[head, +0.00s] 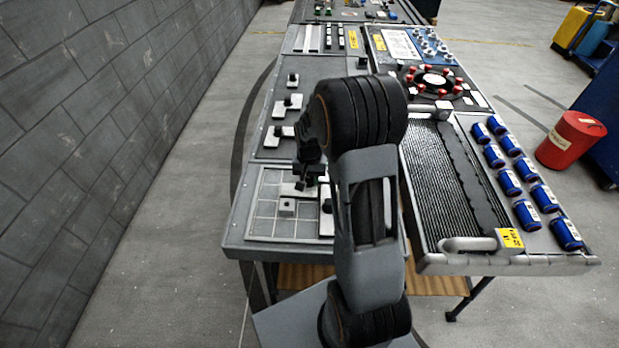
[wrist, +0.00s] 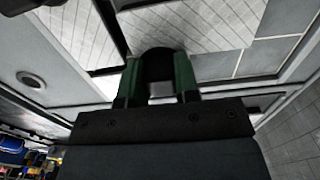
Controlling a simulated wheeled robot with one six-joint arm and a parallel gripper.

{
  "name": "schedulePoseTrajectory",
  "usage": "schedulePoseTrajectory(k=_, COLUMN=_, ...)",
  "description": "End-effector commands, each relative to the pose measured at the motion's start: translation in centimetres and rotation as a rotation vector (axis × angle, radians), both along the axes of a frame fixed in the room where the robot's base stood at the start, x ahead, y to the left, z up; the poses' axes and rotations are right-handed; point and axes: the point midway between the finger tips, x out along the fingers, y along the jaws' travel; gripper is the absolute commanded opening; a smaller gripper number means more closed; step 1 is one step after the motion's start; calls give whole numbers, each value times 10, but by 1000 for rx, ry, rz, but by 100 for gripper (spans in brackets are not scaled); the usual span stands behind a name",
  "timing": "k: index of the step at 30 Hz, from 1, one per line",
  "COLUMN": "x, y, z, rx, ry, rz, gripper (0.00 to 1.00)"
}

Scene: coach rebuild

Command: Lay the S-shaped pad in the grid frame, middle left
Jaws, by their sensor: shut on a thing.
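The grid frame (head: 262,222) lies at the near left end of the bench, a shallow light tray with square cells. My gripper (head: 309,186) is low over its far middle part, with green fingers (wrist: 157,92) shut on a dark round knob (wrist: 156,64). A pale pad, which I take as the S-shaped pad (head: 291,189), shows below the fingers in the head view. My arm and gripper hide part of its outline. I cannot tell whether it touches the frame floor. Pale textured surfaces fill much of the wrist view.
A small knobbed block (head: 287,205) sits in the frame, and another pale piece with a dark knob (head: 326,222) stands at its right side, partly behind my arm. Several knobbed pads, one nearest (head: 279,136), lie on the grey panel beyond. Left cells look bare.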

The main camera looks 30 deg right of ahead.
Motion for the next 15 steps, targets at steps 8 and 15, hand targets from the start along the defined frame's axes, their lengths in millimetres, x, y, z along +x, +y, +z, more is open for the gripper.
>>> schedulePoseTrajectory(k=8, x=0, y=0, z=0, rx=0, ry=0, rz=0, gripper=48)
schedulePoseTrajectory(k=15, x=0, y=0, z=0, rx=0, ry=0, rz=0, gripper=59)
